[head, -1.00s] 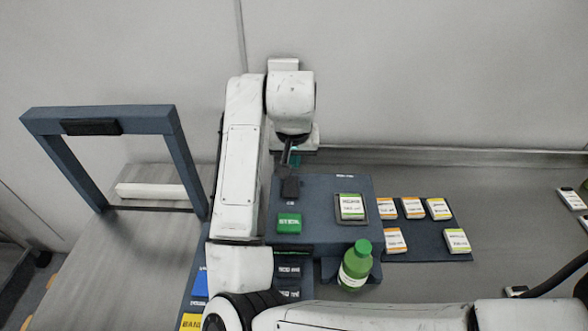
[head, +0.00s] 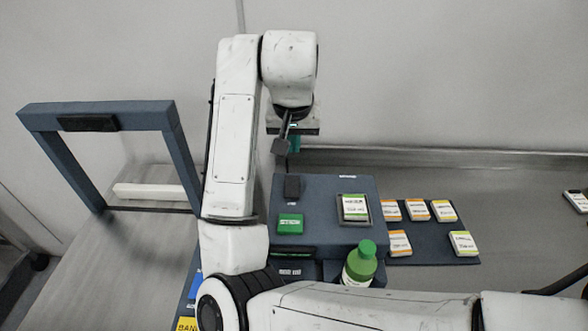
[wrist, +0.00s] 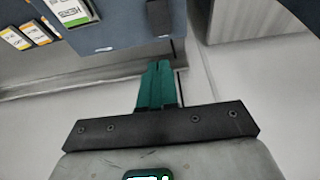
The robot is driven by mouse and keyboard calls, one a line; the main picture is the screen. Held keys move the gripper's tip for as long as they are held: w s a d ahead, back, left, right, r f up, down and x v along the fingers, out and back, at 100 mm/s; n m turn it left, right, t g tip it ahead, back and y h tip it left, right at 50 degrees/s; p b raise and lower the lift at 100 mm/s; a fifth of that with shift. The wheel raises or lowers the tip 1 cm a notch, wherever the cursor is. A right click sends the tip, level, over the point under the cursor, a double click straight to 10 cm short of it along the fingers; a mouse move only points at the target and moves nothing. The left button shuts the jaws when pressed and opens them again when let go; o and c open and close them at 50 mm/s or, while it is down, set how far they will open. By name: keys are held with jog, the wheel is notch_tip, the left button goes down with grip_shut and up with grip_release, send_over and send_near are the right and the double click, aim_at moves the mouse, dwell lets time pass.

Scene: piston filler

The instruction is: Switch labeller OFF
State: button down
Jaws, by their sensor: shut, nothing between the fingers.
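A blue-grey machine box (head: 325,232) stands below the middle of the head view. On its top are a black switch-like block (head: 292,187), a green button (head: 290,223) and a card in a holder (head: 354,208). The labels are too small to read, so I cannot tell which machine is the labeller or the switch's position. My gripper (head: 294,144) is beyond the box's back edge, apart from the black block. In the wrist view its teal fingers (wrist: 157,84) are together and empty. The black block (wrist: 158,17) shows at that view's top edge.
A green bottle (head: 360,264) stands at the box's front right. Several labelled cards lie on a dark mat (head: 425,253) to the right. A blue-grey frame (head: 178,160) stands at the left. The grey bench right of the mat is mostly clear; a wall rises behind.

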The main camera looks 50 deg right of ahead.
aim_at(293, 184)
jog(key=shift+w+d, duration=0.1)
jog(key=shift+w, duration=0.1)
jog(key=x, duration=0.4)
jog(key=b+x, duration=0.1)
jog(key=x, duration=0.9)
jog(key=shift+s+a+f+b, duration=0.1)
jog(key=shift+s+a+b, duration=0.2)
jog(key=shift+b, duration=0.05)
jog(key=shift+d, duration=0.15)
jog(key=shift+w+a, duration=0.1)
jog(key=shift+a, duration=0.25)
jog(key=shift+d+f, duration=0.1)
jog(key=shift+d, duration=0.2)
jog(key=shift+s+a+r+p, duration=0.2)
jog(key=shift+s+a+p, duration=0.35)
jog(key=shift+a, duration=0.15)
